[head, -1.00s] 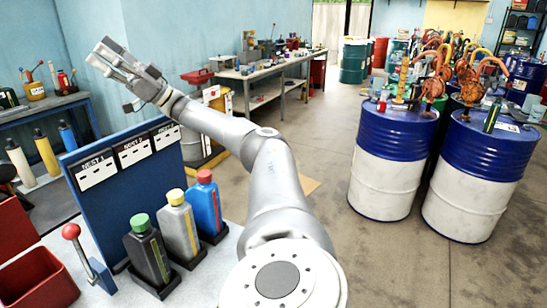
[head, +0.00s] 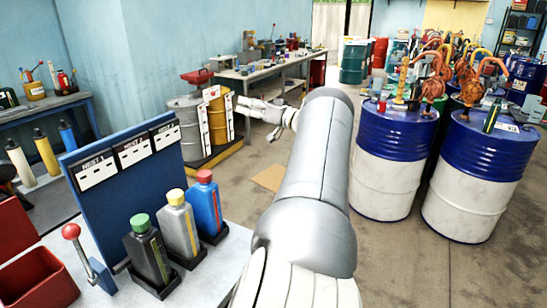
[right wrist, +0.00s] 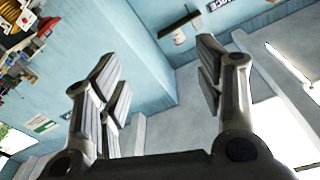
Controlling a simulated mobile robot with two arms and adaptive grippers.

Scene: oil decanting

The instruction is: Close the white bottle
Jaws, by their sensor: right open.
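A light grey-white bottle (head: 179,229) with a yellow cap (head: 175,197) stands upright on the bench, in the middle of a row of three. The cap sits on its top; I cannot tell how tight it is. A black bottle (head: 150,255) with a green cap stands to its left, and a blue bottle (head: 206,210) with a red cap to its right. My right gripper (head: 252,112) is up and beyond the bottles, well away from them. In the right wrist view it (right wrist: 160,78) is open and empty, facing walls. My left gripper is not in view.
A blue upright panel (head: 85,215) with labels stands behind the bottles. A red bin (head: 40,280) and a red-knobbed lever (head: 72,232) are at the left. Blue-and-white drums (head: 385,175) stand at the right. Bare bench (head: 222,262) shows right of the bottles.

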